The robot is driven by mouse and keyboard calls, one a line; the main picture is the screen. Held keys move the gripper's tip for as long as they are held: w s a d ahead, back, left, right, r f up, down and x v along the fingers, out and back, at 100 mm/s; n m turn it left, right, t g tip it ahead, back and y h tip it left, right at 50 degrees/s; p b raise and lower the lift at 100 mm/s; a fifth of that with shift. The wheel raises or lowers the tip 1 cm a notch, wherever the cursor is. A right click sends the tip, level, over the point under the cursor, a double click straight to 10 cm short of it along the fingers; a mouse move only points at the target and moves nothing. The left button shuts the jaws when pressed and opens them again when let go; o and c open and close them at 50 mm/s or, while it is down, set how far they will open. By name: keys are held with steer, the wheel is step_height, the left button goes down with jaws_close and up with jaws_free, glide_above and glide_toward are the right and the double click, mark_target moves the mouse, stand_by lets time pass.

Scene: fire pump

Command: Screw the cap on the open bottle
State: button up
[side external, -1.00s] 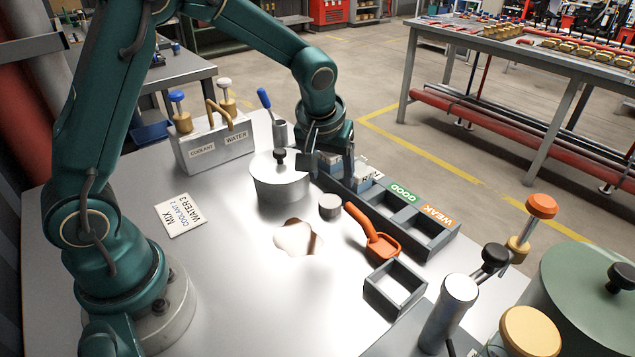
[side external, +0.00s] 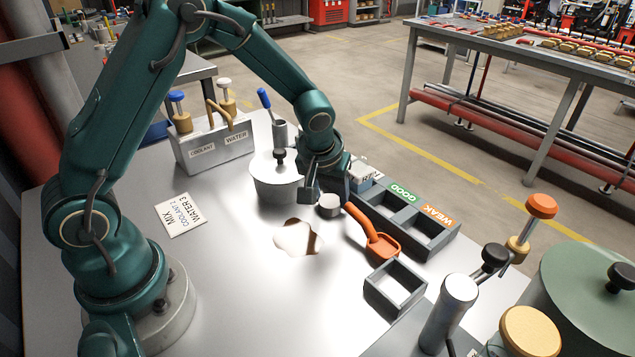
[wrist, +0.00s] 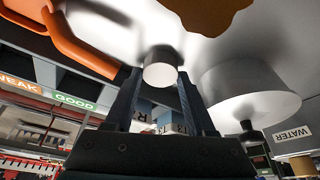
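A small grey cylinder (side external: 329,206), which looks like the cap, stands on the metal table beside the spill. It also shows in the wrist view (wrist: 161,68), between my fingertips and nearer the right one. My gripper (side external: 328,190) is open just above and behind it, with its fingers (wrist: 157,80) apart on either side. I cannot tell whether either finger touches it. Pale labelled items (side external: 366,176) stand in the rack behind my gripper and are partly hidden. I cannot make out an open bottle for certain.
A lidded grey pot (side external: 275,187) stands close to the left of my gripper. An orange scoop (side external: 380,245) lies to the right, before the rack marked GOOD and WEAK (side external: 440,236). A brown spill (side external: 297,238) and an empty square holder (side external: 374,297) are nearer the front.

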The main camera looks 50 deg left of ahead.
jaws_close()
step_height(320, 180, up, 18)
steer(key=m+h, duration=0.2)
steer(key=m, duration=0.4)
glide_above(361, 159)
steer(key=shift+t, duration=0.3)
steer(key=shift+s+f, duration=0.2)
steer(key=shift+f, duration=1.95)
steer(key=shift+s+f, duration=0.15)
steer(key=shift+f, duration=1.95)
steer(key=shift+f, duration=1.2)
